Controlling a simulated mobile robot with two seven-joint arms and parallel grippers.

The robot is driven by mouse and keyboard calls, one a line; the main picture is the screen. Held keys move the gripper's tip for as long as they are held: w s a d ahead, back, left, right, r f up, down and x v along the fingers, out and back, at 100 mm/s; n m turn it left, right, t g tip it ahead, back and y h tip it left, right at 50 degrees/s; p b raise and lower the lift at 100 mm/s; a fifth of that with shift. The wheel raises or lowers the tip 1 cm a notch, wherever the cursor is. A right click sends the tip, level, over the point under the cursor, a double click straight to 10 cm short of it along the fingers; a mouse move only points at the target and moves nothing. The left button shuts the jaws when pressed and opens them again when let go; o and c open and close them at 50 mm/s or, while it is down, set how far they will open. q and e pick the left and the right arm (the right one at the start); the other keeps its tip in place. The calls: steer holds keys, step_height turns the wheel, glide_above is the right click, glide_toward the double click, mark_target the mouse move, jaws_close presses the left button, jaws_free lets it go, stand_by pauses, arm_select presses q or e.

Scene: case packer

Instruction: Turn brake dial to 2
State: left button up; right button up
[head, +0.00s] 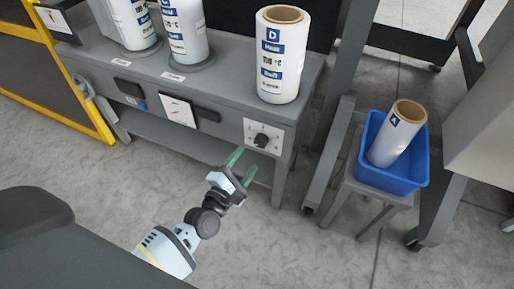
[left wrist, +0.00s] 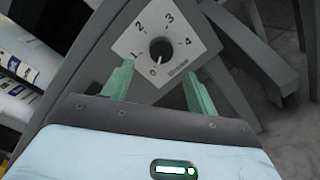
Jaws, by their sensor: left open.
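The brake dial (head: 261,140) is a dark round knob on a white square plate on the front of the grey bench. In the left wrist view the dial (left wrist: 160,50) has marks 0 to 4 around it, and its pale pointer appears to point down toward 0. My left gripper (head: 243,167) is open, with green fingers pointing at the plate from below and in front. In the left wrist view the fingers (left wrist: 157,80) are spread below the knob on either side, with nothing between them. My right gripper is not in view.
A large white labelled roll (head: 283,60) stands on the bench (head: 228,78) above the dial, with other rolls further left. A blue bin (head: 393,184) holding a roll (head: 397,135) sits on a grey stand at right. Bench legs flank the dial; the floor in front is clear.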

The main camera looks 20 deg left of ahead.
mark_target(258, 144)
arm_select(q)
steer(key=w, duration=0.4)
steer(key=w+b, duration=0.1)
steer(key=shift+w+d+f, duration=0.1)
steer(key=shift+w+d, duration=0.4)
steer(key=shift+w, duration=0.35)
steer(key=shift+c, duration=1)
steer(key=c, duration=0.8)
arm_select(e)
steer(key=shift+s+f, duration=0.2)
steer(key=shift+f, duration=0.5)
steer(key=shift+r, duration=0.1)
